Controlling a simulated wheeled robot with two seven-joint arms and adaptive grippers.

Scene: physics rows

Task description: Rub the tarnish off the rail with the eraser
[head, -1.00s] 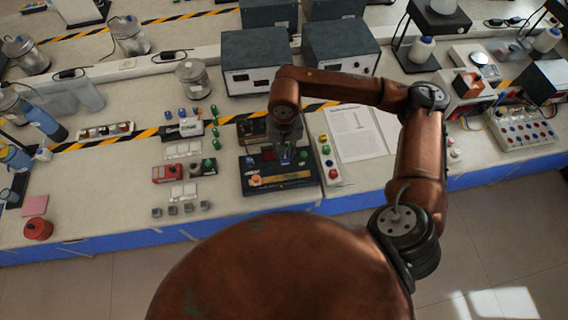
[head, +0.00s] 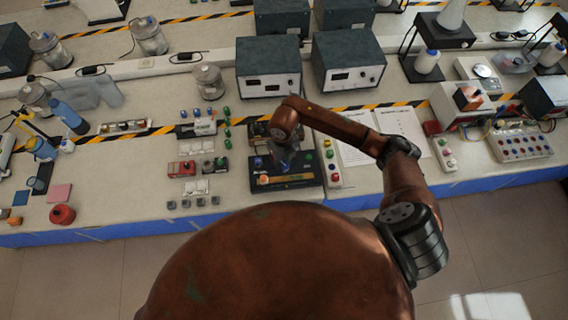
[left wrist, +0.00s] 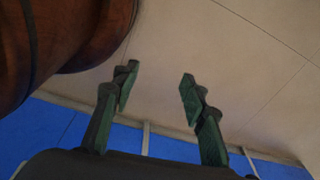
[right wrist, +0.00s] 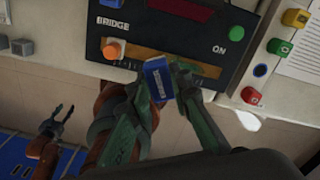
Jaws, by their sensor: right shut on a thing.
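My right gripper (right wrist: 160,88) is shut on a blue eraser (right wrist: 157,72) with a white printed label. The eraser is over the front of the black bridge box, at the brass-coloured rail (right wrist: 206,69). I cannot tell whether it touches the rail. The rail also shows in the head view (head: 284,180), as a yellowish strip along the box front. The gripper and eraser hide its middle, and tarnish is hard to make out. My right gripper hangs over the box in the head view (head: 287,165). My left gripper (left wrist: 158,88) is open and empty over the floor.
The black box (right wrist: 262,28) carries an orange knob (right wrist: 113,48) at the rail's left end and a red display. A strip of coloured buttons (right wrist: 275,48) stands close on its right. Grey instruments (head: 268,68) stand behind. The bench's blue front edge is near.

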